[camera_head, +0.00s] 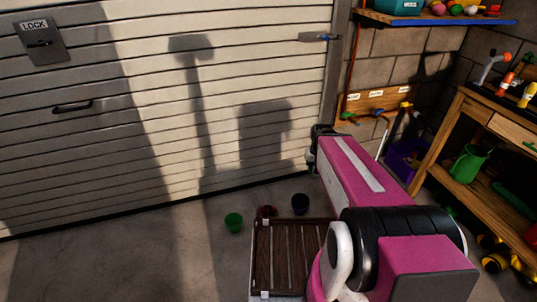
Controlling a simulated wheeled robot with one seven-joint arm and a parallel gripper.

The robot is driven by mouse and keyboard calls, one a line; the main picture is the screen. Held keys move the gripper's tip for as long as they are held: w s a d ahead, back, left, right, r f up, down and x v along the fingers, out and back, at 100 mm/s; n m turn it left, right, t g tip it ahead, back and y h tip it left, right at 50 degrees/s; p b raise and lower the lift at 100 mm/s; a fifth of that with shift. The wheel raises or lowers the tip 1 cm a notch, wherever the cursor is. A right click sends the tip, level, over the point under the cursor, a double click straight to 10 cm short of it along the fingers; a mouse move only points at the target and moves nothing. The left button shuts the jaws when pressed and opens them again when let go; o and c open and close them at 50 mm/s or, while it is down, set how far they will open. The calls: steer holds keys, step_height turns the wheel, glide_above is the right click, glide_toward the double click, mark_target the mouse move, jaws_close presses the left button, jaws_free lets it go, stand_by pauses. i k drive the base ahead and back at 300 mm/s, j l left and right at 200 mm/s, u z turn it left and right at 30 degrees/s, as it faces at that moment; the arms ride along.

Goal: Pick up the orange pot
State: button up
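A small reddish pot (267,212) sits on the floor at the back edge of a dark slatted wooden platform, between a green pot (234,222) and a dark purple pot (300,203). It is the nearest in colour to orange; it is in shade, and its lower part is hidden by the platform. My pink and black arm reaches up from the lower right. The black part at its far end (316,148) is above and to the right of the pots, apart from them. My fingers cannot be made out, nor whether they hold anything.
The slatted platform (283,252) lies in front of the pots, partly covered by my arm. A closed garage door (150,120) stands behind. A wooden workbench (450,125) with tools and a green watering can (470,162) is at right. The floor at left is clear.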

mark_target(267, 210)
steer(key=i+l+z, duration=0.15)
steer(key=l, duration=0.3)
steer(key=i+l+z, duration=0.1)
steer(key=i+l, duration=0.3)
steer(key=i+l+z, duration=0.15)
steer(key=i+l, duration=0.15)
steer(key=l, duration=0.15)
steer(key=l+u, duration=0.1)
steer(key=u, duration=0.3)
steer(key=l+u, duration=0.1)
steer(key=u, duration=0.3)
steer(key=l+u, duration=0.1)
steer(key=u, duration=0.35)
steer(key=l+u, duration=0.1)
steer(key=u, duration=0.3)
steer(key=k, duration=0.05)
